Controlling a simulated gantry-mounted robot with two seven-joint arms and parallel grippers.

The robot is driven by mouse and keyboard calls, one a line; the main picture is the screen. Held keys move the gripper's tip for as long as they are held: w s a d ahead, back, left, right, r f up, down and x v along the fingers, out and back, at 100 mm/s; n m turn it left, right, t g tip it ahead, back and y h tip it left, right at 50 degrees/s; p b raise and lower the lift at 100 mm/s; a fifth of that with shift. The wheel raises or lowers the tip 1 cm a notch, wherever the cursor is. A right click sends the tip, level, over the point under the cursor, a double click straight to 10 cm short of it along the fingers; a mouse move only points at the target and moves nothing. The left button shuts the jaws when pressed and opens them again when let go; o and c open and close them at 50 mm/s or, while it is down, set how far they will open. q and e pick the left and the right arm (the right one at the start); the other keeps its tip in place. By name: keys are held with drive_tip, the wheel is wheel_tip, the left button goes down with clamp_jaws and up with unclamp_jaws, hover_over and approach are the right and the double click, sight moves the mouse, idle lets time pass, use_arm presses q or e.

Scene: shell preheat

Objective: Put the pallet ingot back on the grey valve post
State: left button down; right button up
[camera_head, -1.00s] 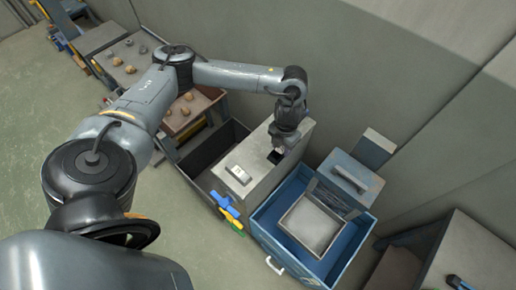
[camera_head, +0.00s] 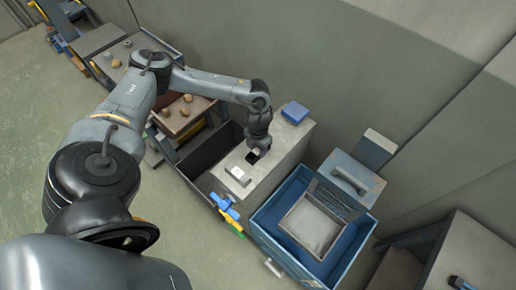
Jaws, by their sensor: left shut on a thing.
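The grey valve post (camera_head: 285,140) is a tall block with a flat top, and blue and yellow valve handles (camera_head: 228,207) show at its lower front. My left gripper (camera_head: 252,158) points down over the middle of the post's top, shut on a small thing. That thing is mostly hidden by the fingers; I take it for the pallet ingot, and I cannot tell whether it touches the post. A pale silver block (camera_head: 238,175) lies on the post's near left end, beside the gripper. A blue block (camera_head: 295,112) lies at the far right end. My right gripper is out of view.
A blue open bin (camera_head: 262,222) with a pale tray (camera_head: 311,225) inside stands right of the post. A dark open container (camera_head: 205,150) stands to its left. Tables with brown lumps are farther back left. A grey table (camera_head: 485,255) is at lower right.

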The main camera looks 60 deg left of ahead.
use_arm(q)
drive_tip(key=shift+f, duration=0.3)
drive_tip(key=shift+f, duration=0.2)
drive_tip(key=c, duration=0.6)
unclamp_jaws()
drive_tip(key=shift+r, duration=0.2)
